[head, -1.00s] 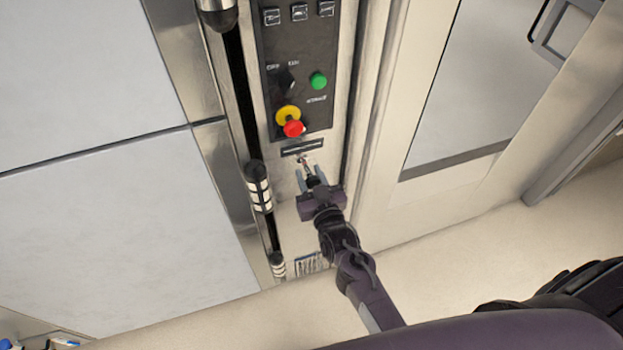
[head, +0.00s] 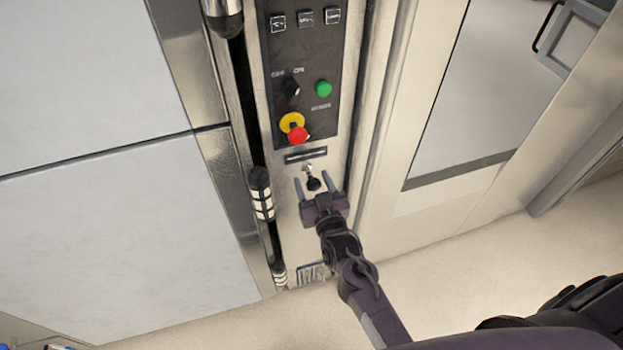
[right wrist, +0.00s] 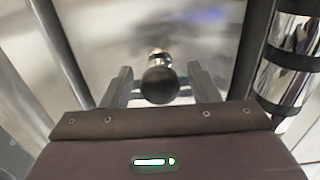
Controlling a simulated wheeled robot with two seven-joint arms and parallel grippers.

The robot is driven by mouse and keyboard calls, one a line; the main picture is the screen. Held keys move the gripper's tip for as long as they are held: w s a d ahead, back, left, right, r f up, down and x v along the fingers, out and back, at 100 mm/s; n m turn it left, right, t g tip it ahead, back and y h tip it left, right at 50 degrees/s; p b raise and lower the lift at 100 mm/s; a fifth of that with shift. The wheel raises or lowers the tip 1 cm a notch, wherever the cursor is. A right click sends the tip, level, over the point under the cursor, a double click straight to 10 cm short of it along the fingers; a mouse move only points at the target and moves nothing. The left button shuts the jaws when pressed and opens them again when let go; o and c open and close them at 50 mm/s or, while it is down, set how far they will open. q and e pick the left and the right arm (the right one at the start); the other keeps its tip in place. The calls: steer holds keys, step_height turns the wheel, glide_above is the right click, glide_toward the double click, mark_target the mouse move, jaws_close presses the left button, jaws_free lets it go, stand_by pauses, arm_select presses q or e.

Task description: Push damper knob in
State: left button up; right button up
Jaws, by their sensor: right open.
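The damper knob (head: 313,184) is a small black ball on a short metallic stem. It sticks out of the steel panel below a dark slot. My right gripper (head: 316,187) is open, with one finger on each side of the knob. In the right wrist view the black knob (right wrist: 160,86) lies between the two grey fingertips (right wrist: 158,80), with a gap to each. The shiny stem shows behind it. I cannot tell whether anything touches the knob. My left gripper is not in view.
Above the knob, the control panel (head: 304,60) carries a red button on a yellow collar (head: 297,133), a green button (head: 324,89) and a black selector (head: 291,87). A dark vertical rail with a banded handle (head: 260,190) stands close left. A glass-paned door (head: 480,95) is at right.

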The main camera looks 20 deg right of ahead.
mark_target(316, 189)
steer(key=s, duration=0.6)
steer(key=shift+s+d+b, duration=0.1)
steer(key=shift+s+b, duration=0.1)
steer(key=shift+b, duration=0.2)
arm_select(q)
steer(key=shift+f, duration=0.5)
arm_select(e)
steer(key=shift+c, duration=0.4)
